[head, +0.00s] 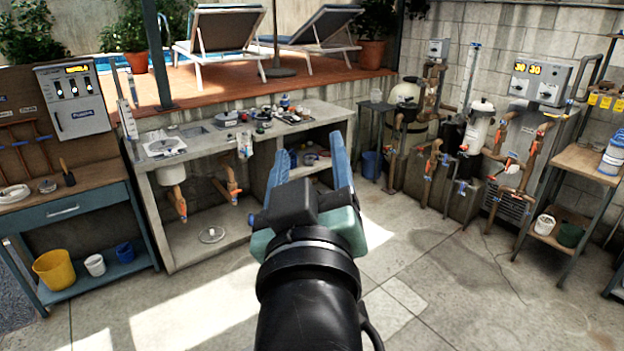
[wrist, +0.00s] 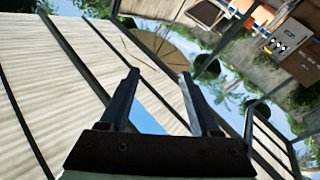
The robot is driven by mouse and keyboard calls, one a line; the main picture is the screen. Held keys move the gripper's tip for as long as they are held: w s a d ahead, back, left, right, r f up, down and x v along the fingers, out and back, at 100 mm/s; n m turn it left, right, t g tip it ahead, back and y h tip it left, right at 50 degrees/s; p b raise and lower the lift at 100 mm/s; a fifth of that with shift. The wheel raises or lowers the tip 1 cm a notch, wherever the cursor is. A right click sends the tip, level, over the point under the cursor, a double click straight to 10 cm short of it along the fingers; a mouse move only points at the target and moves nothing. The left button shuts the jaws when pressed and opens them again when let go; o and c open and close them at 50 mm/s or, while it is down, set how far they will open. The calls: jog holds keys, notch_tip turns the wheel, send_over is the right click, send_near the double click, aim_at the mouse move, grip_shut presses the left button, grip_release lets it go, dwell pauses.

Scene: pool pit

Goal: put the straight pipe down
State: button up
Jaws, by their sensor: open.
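My gripper (head: 308,168) is raised in the middle of the head view, in front of the concrete counter. Its two blue fingers are spread apart and nothing shows between them. In the wrist view my gripper (wrist: 158,76) is also open and empty, with a clear gap between the dark fingers. I cannot make out a loose straight pipe in either view. The brown pipes that show are fixed ones under the counter and along the right wall.
The concrete counter (head: 205,148) carries several small items and a sink. A blue workbench (head: 95,207) stands at left, with a yellow bucket (head: 56,269) below. Filter plumbing (head: 480,128) lines the right wall, beside a wooden shelf (head: 592,160).

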jog(key=s+r+m+t, duration=0.2)
jog(key=s+r, duration=0.3)
jog(key=r, duration=0.4)
jog(key=s+r+m+t, duration=0.2)
jog(key=s+r+t, duration=0.3)
jog(key=r, duration=0.4)
jog(key=shift+s+t, duration=0.3)
jog(key=shift+s, duration=0.1)
jog(key=shift+d, duration=0.1)
